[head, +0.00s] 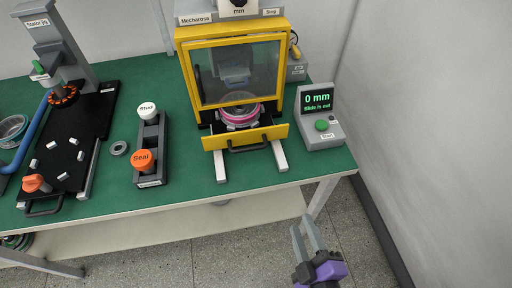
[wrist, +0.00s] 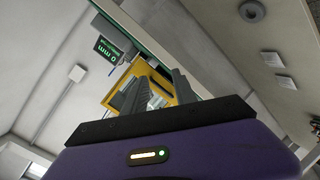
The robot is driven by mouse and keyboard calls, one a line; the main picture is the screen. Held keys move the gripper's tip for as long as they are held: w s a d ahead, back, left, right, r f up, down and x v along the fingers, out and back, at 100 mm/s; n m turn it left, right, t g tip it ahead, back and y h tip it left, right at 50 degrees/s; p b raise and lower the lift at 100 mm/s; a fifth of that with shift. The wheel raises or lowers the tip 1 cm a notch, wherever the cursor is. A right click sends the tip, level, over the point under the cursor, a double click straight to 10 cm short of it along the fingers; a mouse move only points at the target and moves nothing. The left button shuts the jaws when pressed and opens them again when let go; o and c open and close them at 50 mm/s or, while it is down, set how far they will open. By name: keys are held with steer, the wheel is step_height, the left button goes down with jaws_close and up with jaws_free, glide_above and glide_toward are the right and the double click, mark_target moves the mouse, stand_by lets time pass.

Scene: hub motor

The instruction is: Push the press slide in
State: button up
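The press (head: 180,62) has a yellow frame with a clear window and stands at the back of the green table. Its slide (head: 213,141) is out toward me, with a yellow front plate, a black handle (head: 248,146) and two pale rails jutting forward. A round part with a pink ring (head: 240,118) sits on the slide behind the plate. The display (head: 317,100) reads "0 mm, Slide is out". My gripper (head: 302,223) is open and empty, in front of the table edge, below and right of the slide handle. In the wrist view, its fingers (wrist: 158,80) stand apart, with the yellow press beyond.
A grey box with a green start button (head: 322,125) stands right of the press. Stud and Seal holders (head: 151,150) and a black stator jig tray (head: 66,150) are on the left. A wall (head: 430,110) rises on the right. The floor before the table is free.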

steer(key=w+a+r+n, duration=0.1)
steer(key=w+a+n, duration=0.3)
steer(key=w+a, duration=0.25)
steer(key=n, duration=0.3)
glide_toward(250, 149)
steer(key=w, duration=0.1)
steer(key=w+f, duration=0.1)
steer(key=shift+w+a+f+y, duration=0.15)
steer(key=shift+w+f+y, duration=0.15)
steer(key=shift+w, duration=0.1)
steer(key=x, duration=0.7)
steer(key=shift+w+a+r, duration=0.1)
steer(key=shift+w, duration=0.2)
jaws_close()
